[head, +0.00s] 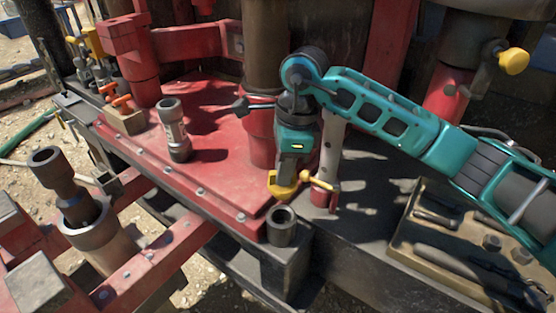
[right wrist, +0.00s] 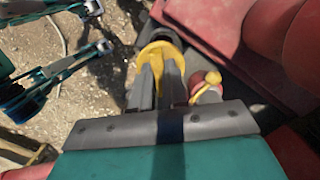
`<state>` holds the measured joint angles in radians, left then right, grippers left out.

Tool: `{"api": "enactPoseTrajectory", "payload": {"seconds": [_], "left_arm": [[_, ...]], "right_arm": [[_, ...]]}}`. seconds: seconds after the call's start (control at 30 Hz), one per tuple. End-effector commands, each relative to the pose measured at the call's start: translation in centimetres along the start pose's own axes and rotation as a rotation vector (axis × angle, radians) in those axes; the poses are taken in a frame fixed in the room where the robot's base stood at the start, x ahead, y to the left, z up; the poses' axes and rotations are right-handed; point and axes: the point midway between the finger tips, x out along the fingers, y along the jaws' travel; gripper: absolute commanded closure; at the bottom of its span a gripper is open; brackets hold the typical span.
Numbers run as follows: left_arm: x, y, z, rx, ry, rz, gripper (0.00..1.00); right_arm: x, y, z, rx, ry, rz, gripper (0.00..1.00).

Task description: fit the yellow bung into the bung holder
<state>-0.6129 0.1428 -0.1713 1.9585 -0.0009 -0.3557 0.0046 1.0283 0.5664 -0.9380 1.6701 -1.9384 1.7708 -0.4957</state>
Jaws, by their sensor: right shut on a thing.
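My right gripper (head: 290,172) points down at the end of the teal arm. It is shut on the yellow bung (head: 282,190), whose yellow part shows below the jaws. The bung holder, a dark open-topped cylinder (head: 282,230), stands just below the bung at the corner of the ledge. In the head view a gap shows between the bung and the holder's rim. In the right wrist view the grey fingers (right wrist: 162,85) cover part of the bung (right wrist: 158,52), and the holder's dark rim (right wrist: 162,34) shows just past it.
A pale post with a yellow-handled pin (head: 316,182) stands close right of my gripper. A grey cylinder (head: 174,130) stands on the red deck (head: 205,190). A tool tray (head: 400,250) lies at the right. Red beams and a dark pipe (head: 58,178) are at the left.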

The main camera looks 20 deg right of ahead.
Motion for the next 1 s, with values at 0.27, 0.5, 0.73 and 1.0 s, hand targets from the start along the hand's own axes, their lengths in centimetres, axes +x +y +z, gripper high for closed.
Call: {"api": "enactPoseTrajectory", "payload": {"seconds": [0.27, 0.5, 0.73, 1.0], "left_arm": [[0.2, 0.2, 0.6, -0.002, -0.004, 0.004, 0.57], [0.6, 0.6, 1.1, -0.007, -0.011, 0.013, 0.57], [1.0, 0.8, 1.4, -0.009, -0.010, 0.021, 0.57], [1.7, 1.2, 1.4, -0.011, -0.003, 0.031, 0.57]], "right_arm": [[0.9, -0.1, -0.1, 0.058, 0.000, -0.009, 1.00], [2.6, -0.1, -0.3, 0.056, 0.000, -0.008, 1.00], [4.2, -0.1, -0.5, 0.056, -0.001, -0.008, 1.00], [6.1, -0.1, -0.8, 0.055, 0.000, -0.008, 1.00]]}}
